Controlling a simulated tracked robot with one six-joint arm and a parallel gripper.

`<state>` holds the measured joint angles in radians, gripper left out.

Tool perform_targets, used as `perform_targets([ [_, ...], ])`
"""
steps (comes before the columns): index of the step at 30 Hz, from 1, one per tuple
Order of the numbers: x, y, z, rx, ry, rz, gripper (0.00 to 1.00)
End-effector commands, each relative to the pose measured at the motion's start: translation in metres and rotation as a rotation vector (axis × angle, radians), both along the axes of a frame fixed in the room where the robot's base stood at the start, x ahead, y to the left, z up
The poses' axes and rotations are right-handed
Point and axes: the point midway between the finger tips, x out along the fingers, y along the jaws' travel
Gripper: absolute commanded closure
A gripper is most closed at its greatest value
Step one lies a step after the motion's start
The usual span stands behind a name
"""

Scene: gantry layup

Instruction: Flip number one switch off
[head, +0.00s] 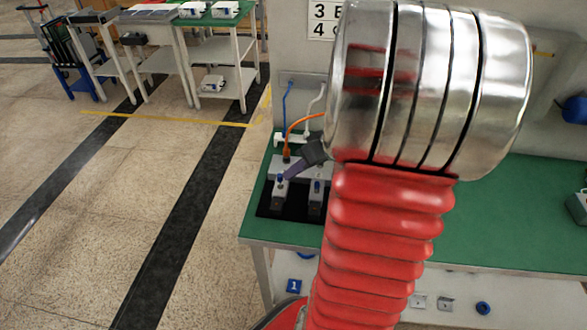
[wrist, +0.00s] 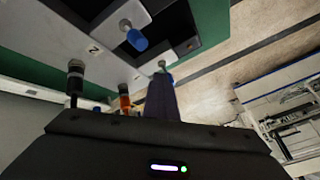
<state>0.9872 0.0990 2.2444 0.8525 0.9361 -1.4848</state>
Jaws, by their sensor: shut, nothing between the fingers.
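Two grey switch boxes with blue-tipped toggles stand on a black panel on the green bench. The left switch (head: 279,189) is at the bench corner, above a blue "1" sign (head: 294,285). The right switch (head: 316,197) is beside it. My gripper (head: 288,175) is shut and empty, its fingertips right at the left switch's toggle. In the wrist view the closed fingers (wrist: 160,82) partly cover that toggle, whose silver stem (wrist: 161,65) shows at their tips. I cannot tell whether they touch. The switch labelled 2 (wrist: 137,39) shows its blue toggle clear, above left of the fingers.
Orange (head: 303,123), blue (head: 287,103) and white cables rise behind the switches. The green bench top (head: 490,215) extends right, partly hidden by my arm. Open floor lies left of the bench, with trolleys (head: 215,55) farther back.

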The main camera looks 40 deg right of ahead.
Motion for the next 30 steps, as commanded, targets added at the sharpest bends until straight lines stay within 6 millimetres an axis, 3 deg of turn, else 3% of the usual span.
perform_targets([
  [10, -0.003, 0.003, -0.001, 0.003, 0.000, -0.001, 1.00],
  [30, 0.006, -0.009, -0.007, 0.002, 0.000, -0.004, 1.00],
])
